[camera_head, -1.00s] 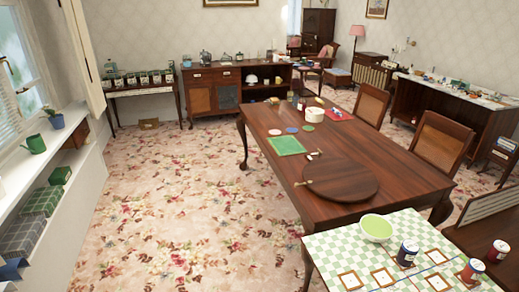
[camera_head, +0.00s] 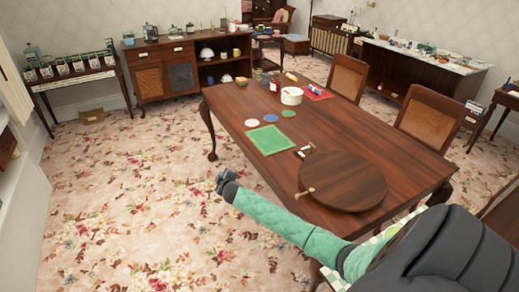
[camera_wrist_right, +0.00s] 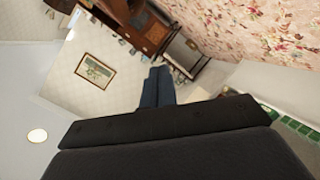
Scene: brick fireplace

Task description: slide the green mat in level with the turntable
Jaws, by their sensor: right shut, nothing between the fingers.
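The green mat (camera_head: 268,139) lies flat on the dark wooden table (camera_head: 235,108), close to the table's left long edge. The round brown turntable (camera_head: 342,180) is on the same table, nearer to me and to the right of the mat, with a gap between them. My right gripper (camera_head: 226,184) is at the end of a green-sleeved arm, over the floor to the left of the table, apart from the mat. It is shut and empty. Its dark fingers also show in the right wrist view (camera_wrist_right: 157,87). My left gripper is not in view.
Pink (camera_head: 252,121), blue (camera_head: 270,118) and green (camera_head: 288,113) discs lie beyond the mat. A white pot (camera_head: 291,96) and a red mat (camera_head: 318,92) are farther back. Small pieces (camera_head: 304,151) lie between mat and turntable. Chairs (camera_head: 432,122) line the right side. The left floor is open.

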